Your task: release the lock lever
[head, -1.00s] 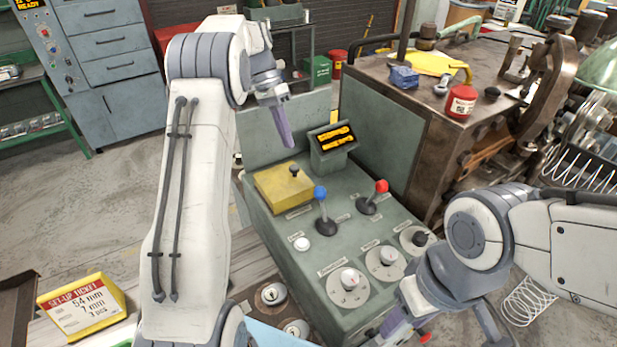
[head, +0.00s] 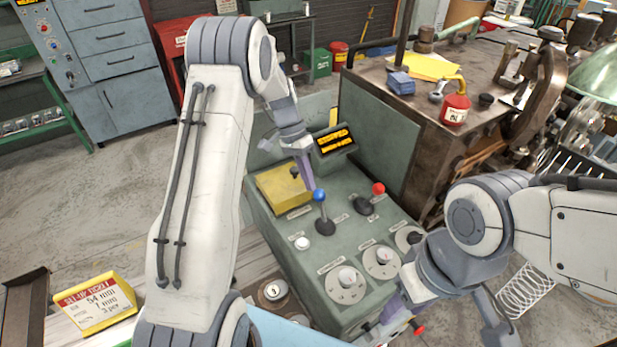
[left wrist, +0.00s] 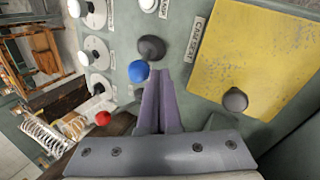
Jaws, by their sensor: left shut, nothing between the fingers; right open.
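A blue-knobbed lever (head: 319,196) stands on the grey-green control panel (head: 290,262); its blue knob also shows in the left wrist view (left wrist: 138,71). A red-knobbed lever (head: 378,189) stands to its right, and its knob shows lower in the left wrist view (left wrist: 103,118). I cannot read which is the lock lever. My left gripper (head: 308,186) is shut and empty, its fingertips (left wrist: 165,74) right beside the blue knob; I cannot tell whether they touch. My right gripper (head: 391,314) is open at the panel's near right edge, its fingertips partly hidden.
A yellow plate (head: 271,198) with a black knob (left wrist: 235,100) lies beside the blue lever. Several dials (head: 345,285) and a white button (head: 302,243) fill the panel's near part. A small display (head: 334,141) rises behind. A brown machine (head: 375,95) stands back right.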

